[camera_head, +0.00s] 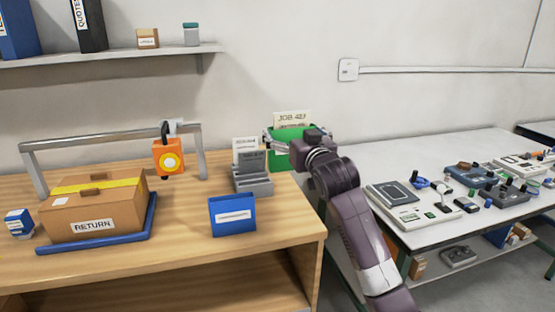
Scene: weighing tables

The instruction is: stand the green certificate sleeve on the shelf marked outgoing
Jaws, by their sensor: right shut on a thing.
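The green certificate sleeve (279,157) is upright, with a cream paper reading JOB 42 and a last digit I cannot make out sticking up from its top. My right gripper (289,138) is shut on the sleeve and partly hides it. The sleeve is near the wooden bench's right back corner, at the gap before the white table; I cannot tell its height. My left gripper is out of view. I can read no outgoing label; a wall shelf (110,53) shows at upper left.
The white table (405,160) holds instruments. Binders (90,25) stand on the wall shelf.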

